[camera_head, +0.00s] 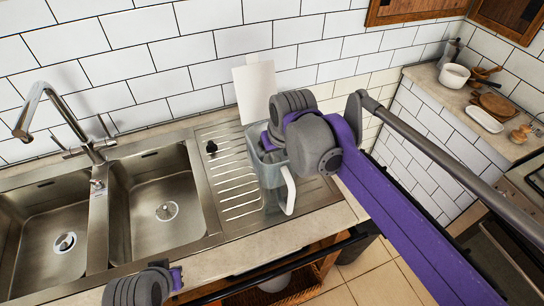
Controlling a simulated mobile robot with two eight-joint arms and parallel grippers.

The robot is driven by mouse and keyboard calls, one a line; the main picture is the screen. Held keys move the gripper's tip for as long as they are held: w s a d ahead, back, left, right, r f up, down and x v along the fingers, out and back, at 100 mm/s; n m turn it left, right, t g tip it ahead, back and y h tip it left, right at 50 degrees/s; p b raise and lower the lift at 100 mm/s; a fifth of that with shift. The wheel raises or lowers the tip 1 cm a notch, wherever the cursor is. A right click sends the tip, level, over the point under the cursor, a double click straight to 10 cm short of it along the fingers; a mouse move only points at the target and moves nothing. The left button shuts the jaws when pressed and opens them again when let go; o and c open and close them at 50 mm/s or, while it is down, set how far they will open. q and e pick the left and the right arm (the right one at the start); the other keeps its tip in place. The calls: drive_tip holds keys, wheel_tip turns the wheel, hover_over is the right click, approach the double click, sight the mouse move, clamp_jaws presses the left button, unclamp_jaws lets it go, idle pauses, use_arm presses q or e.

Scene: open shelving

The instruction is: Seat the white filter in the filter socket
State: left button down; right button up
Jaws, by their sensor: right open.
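A grey, see-through jug (271,174) with a white handle (289,190) stands on the ribbed steel drainboard, right of the sink bowls. My right gripper (268,142) is at the jug's top, pointing down over or into its mouth. It is open; its fingers are mostly hidden by my wrist, and I cannot tell whether they touch anything. I cannot make out the white filter or the filter socket; my right wrist covers most of the jug's opening. Part of my left arm shows at the bottom edge, but its fingers do not.
A white flat panel (255,88) stands upright behind the jug, near the tiled wall. A steel sink (155,190) with a tall tap (88,140) is at left. White bowls (454,76) stand on the right counter.

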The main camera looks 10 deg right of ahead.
use_arm(q)
drive_tip(key=shift+w+r, duration=0.1)
drive_tip(key=shift+r, duration=0.25)
use_arm(e)
drive_tip(key=v, duration=0.8)
drive_tip(key=shift+r, duration=0.15)
drive_tip(key=shift+s, duration=0.1)
